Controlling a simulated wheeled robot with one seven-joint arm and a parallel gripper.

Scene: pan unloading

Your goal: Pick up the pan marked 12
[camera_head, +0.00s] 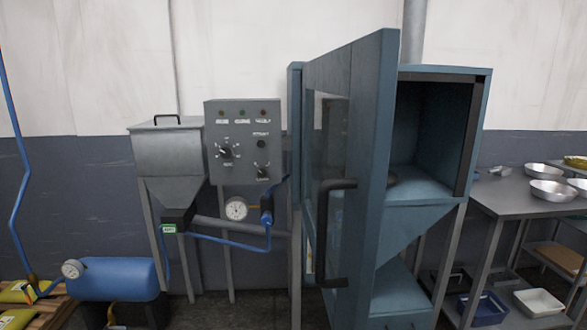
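No mark 12 can be read on any pan here. Several shallow metal pans stand on the grey table at the right: one pan (537,171) towards the back, a larger pan (552,192) nearer the front, and others cut by the right picture edge. My gripper is not in view.
The cabinet door stands open towards me, with a dark handle (323,235). A grey hopper (166,155) and control panel (243,140) stand left of it. A blue tank (115,279) is at lower left. The table (490,190) has bins on its lower shelf.

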